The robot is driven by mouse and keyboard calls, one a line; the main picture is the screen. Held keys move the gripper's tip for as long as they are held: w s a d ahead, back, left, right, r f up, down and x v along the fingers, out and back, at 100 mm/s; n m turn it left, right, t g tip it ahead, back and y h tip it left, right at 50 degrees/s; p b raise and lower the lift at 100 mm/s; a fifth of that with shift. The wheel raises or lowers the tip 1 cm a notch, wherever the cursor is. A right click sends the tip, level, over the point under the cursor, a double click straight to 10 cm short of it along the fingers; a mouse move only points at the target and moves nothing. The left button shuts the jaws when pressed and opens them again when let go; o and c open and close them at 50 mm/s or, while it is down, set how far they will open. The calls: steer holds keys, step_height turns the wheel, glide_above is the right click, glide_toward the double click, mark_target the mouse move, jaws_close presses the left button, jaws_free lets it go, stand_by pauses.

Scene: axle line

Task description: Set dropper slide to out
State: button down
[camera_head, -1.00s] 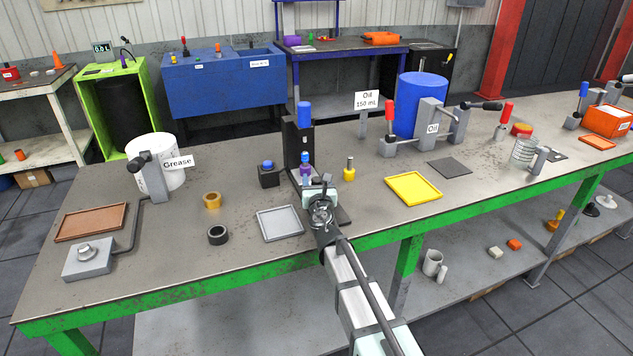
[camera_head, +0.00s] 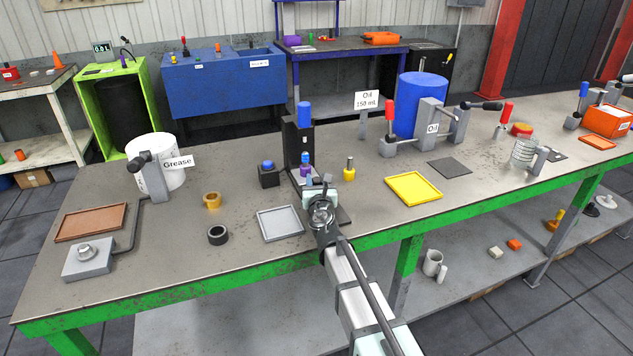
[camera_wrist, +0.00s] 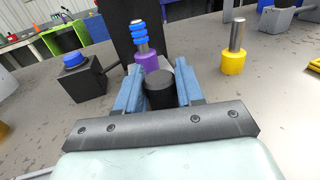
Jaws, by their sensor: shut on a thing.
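The dropper is a black upright stand (camera_head: 292,145) with a blue cap (camera_head: 305,115) on top, near the middle of the bench. A purple piece (camera_head: 305,171) with blue rings above it stands at its foot; in the wrist view the rings (camera_wrist: 139,33) sit on a metal pin in the purple piece (camera_wrist: 148,60). My gripper (camera_head: 318,184) is low in front of the stand. In the wrist view my blue fingers (camera_wrist: 158,86) are shut on a short black round knob (camera_wrist: 159,95), apparently the slide's. The slide itself is mostly hidden.
A black block with a blue button (camera_head: 268,175) stands left of the stand, and a yellow piece with a pin (camera_head: 349,171) stands right. A grey tray (camera_head: 280,223) lies front left, and a yellow tray (camera_head: 413,188) lies right.

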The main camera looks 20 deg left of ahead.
steer(key=s+d, duration=0.8)
steer(key=shift+s+d, duration=0.35)
steer(key=c, duration=1)
jaws_free()
steer(key=shift+s, duration=0.1)
steer(key=shift+c, duration=0.2)
steer(key=shift+o, duration=1.3)
steer(key=shift+r, duration=0.1)
step_height(320, 180, up, 10)
